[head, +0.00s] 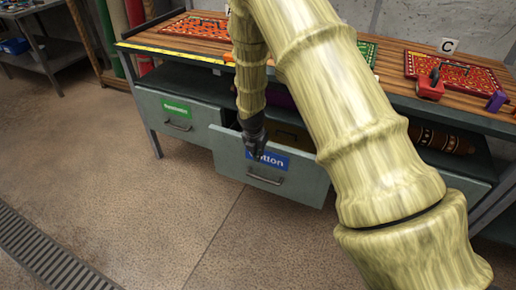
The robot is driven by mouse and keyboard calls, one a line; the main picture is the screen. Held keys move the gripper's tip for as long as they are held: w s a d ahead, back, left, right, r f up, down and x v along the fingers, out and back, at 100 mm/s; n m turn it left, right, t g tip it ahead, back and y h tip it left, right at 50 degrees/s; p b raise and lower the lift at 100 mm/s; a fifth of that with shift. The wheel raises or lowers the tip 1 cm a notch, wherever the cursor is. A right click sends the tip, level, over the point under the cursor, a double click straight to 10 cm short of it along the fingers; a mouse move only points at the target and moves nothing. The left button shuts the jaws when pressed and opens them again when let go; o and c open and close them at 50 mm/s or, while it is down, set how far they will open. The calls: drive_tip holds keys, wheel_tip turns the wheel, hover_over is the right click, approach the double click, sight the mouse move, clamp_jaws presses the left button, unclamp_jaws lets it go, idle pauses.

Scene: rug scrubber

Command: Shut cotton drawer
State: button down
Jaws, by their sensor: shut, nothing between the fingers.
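The cotton drawer (290,183) is a grey metal drawer with a blue "Cotton" label and a dark bar handle (265,180). It stands pulled out from the workbench, and part of its inside shows behind the front. My gripper (256,152) is dark, points down and is shut and empty.
Left of it, a drawer with a green label (177,109) sits flush in the bench. A rolled rug lies on the shelf below. The floor in front is clear.

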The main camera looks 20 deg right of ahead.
drive_tip(key=shift+w+d+f, duration=0.4)
drive_tip(key=shift+w+d, duration=0.35)
drive_tip(key=shift+d, duration=0.1)
drive_tip(key=shift+w+d+f, duration=0.35)
drive_tip(key=shift+w+d, duration=0.35)
drive_tip(key=shift+d, duration=0.15)
drive_tip(key=w+d+p, duration=0.1)
drive_tip(key=w+d, duration=0.8)
drive_tip(key=d, duration=0.2)
drive_tip(key=shift+w+r+p, duration=0.15)
drive_tip(key=shift+w+p, duration=0.1)
drive_tip(key=shift+p, duration=0.15)
drive_tip(key=shift+d, duration=0.1)
drive_tip(key=shift+r, duration=0.1)
drive_tip(key=s+a+r+p, duration=0.1)
drive_tip(key=s+a+r, duration=0.3)
drive_tip(key=r, duration=0.5)
drive_tip(key=shift+s+a+p, duration=0.3)
drive_tip(key=shift+a, duration=0.35)
